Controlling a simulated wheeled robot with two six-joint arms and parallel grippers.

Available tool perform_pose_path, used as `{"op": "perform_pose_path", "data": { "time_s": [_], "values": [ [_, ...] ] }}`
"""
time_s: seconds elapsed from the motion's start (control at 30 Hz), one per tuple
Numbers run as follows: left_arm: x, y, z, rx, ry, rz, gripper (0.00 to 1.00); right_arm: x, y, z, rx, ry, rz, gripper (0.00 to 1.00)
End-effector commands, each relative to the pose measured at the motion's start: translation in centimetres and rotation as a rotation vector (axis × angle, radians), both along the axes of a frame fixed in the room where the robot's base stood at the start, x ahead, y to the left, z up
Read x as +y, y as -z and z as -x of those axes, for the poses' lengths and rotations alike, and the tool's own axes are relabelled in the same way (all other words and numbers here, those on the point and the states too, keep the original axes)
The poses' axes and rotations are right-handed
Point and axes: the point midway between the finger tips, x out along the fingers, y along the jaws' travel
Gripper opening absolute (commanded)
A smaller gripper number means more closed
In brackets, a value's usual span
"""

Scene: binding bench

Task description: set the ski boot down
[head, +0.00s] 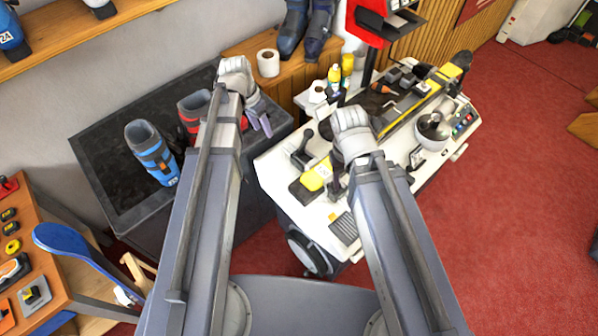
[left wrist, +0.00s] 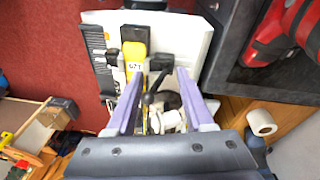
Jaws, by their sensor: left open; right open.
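A blue and black ski boot (head: 150,150) stands upright on the dark bench top (head: 105,165), left of my left arm. A red ski boot (head: 193,106) stands beside it, partly hidden by my left arm; red boot parts (left wrist: 278,35) show at the upper right of the left wrist view. My left gripper (head: 262,122) is open and empty, right of the red boot near the bench's right edge. In the left wrist view its fingers (left wrist: 158,85) are spread with nothing held between them. My right gripper (head: 336,184) is open over the white machine; its fingers are partly hidden.
The white binding machine (head: 285,165) with tools and a yellow-ended ski fills the centre right. A paper roll (head: 268,63) and dark boots (head: 305,25) stand on wood behind. An orange side table (head: 40,250) is at lower left. Red carpet is clear at right.

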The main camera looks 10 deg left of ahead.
Motion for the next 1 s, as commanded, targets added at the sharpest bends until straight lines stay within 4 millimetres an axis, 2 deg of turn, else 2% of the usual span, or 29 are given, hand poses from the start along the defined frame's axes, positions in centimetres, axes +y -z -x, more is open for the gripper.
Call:
{"op": "perform_pose_path", "data": {
  "time_s": [0.03,0.13,0.23,0.4,0.6,1.0],
  "values": [
    [-3.2,0.1,2.7,0.030,-0.009,-0.028,0.52,0.0,0.0,0.0,0.000,0.000,0.000,0.50],
    [-7.4,0.3,6.4,0.078,-0.065,-0.093,0.52,0.0,0.0,0.0,0.000,0.000,0.000,0.50],
    [-10.3,0.4,9.8,0.103,-0.118,-0.156,0.52,0.0,0.0,0.0,0.000,0.000,0.000,0.50],
    [-12.8,0.3,13.6,0.111,-0.189,-0.234,0.52,0.0,0.0,0.0,0.000,0.000,0.000,0.50],
    [-13.7,0.2,15.0,0.109,-0.225,-0.267,0.52,0.0,0.0,0.0,0.000,0.000,0.000,0.50],
    [-13.7,0.2,15.0,0.110,-0.228,-0.266,0.52,0.0,0.0,0.0,0.000,0.000,0.000,0.50]
  ]
}}
